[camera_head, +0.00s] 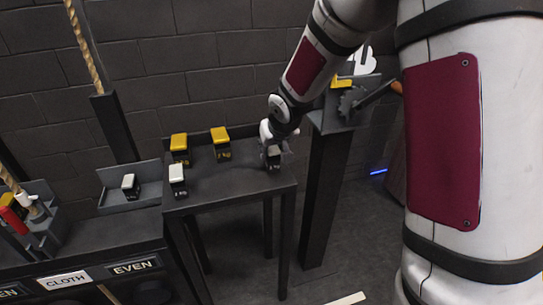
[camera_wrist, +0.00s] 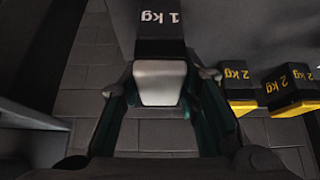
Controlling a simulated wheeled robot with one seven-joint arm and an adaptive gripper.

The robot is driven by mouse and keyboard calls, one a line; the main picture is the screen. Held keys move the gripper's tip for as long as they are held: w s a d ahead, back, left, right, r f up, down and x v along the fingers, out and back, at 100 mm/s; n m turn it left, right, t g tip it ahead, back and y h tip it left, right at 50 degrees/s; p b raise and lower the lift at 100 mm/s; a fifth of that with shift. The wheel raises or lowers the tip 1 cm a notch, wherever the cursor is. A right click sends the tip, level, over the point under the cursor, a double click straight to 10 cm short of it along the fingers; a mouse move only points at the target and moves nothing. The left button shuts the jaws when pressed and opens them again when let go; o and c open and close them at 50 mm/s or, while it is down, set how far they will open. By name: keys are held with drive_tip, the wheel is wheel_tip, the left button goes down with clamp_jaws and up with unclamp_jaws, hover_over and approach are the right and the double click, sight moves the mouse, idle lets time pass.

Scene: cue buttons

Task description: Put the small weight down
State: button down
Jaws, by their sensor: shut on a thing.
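My gripper (camera_head: 272,137) is at the right rear of the small dark table (camera_head: 232,187), pointing down. It is shut on a small weight (camera_head: 273,157), black with a pale top. In the wrist view the weight (camera_wrist: 160,84) sits between the two fingers (camera_wrist: 163,75) and reads "1 kg" upside down. I cannot tell whether its base touches the tabletop. A second pale-topped weight (camera_head: 177,175) stands at the table's front left.
Two yellow-topped weights, one at left (camera_head: 179,143) and one at the middle (camera_head: 220,137), stand along the table's back; the wrist view shows "2 kg" on them. Another pale-topped block (camera_head: 129,182) is on a shelf at left. A post with a gear (camera_head: 351,101) stands right. The table's front middle is clear.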

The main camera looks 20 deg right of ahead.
drive_tip(key=shift+w+f, duration=0.1)
drive_tip(key=shift+f, duration=1)
drive_tip(key=shift+f+b, duration=0.15)
drive_tip(key=shift+b, duration=0.3)
drive_tip(key=c, duration=1.2)
unclamp_jaws()
drive_tip(key=p+v, duration=0.4)
drive_tip(key=v, duration=0.8)
drive_tip(key=s+r+g, duration=0.1)
drive_tip(key=s+r, duration=0.2)
drive_tip(key=s, duration=0.8)
drive_tip(key=s+r+g, duration=0.1)
drive_tip(key=s+r, duration=0.2)
drive_tip(key=s, duration=0.9)
drive_tip(key=s+r+g, duration=0.2)
drive_tip(key=s+r, duration=0.1)
drive_tip(key=s, duration=0.9)
drive_tip(key=shift+r, duration=0.15)
